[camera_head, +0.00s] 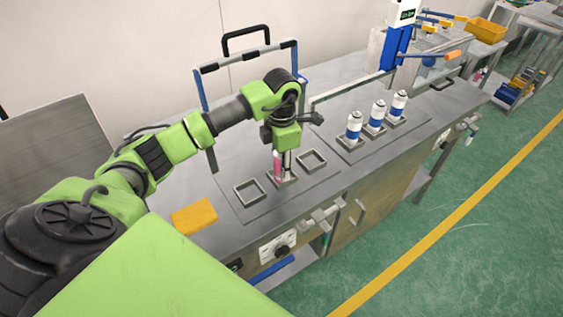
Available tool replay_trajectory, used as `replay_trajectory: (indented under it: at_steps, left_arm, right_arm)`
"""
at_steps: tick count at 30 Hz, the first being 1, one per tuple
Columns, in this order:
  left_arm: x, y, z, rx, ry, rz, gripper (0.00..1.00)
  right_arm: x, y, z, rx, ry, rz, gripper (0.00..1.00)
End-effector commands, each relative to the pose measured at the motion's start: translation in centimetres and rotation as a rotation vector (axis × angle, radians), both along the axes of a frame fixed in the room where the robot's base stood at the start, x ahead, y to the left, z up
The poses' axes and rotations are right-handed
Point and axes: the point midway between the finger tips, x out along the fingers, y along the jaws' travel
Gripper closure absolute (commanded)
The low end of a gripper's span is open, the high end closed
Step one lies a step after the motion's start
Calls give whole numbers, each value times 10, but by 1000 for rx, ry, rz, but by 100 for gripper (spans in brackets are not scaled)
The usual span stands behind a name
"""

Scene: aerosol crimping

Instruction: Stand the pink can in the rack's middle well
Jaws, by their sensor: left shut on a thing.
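The pink can (277,166) is upright at the rack's middle well (290,180), with its lower end within the frame of that well as seen from here. I cannot tell whether its base touches the bottom. My left gripper (284,162) points straight down from above and is shut on the pink can, hiding part of its upper side. The rack's left well (239,195) and right well (313,168) are empty square frames on the grey plate. My right gripper is not in view.
Several blue-and-white cans (354,128) stand in a second rack on the right. A yellow-orange cloth (194,216) lies on the bench left of the rack.

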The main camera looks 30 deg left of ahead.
Motion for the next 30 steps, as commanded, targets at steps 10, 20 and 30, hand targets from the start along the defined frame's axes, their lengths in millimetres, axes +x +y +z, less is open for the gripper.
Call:
replay_trajectory:
  at_steps: [10, 20, 30]
  left_arm:
    - [1, 0, -5, -1, -3, 0, 94]
    - [1, 0, -4, -2, -2, 0, 53]
    - [2, 0, 22, 0, -9, -1, 53]
  right_arm:
    - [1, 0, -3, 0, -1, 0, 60]
    - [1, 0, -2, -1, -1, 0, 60]
    - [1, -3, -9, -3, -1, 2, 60]
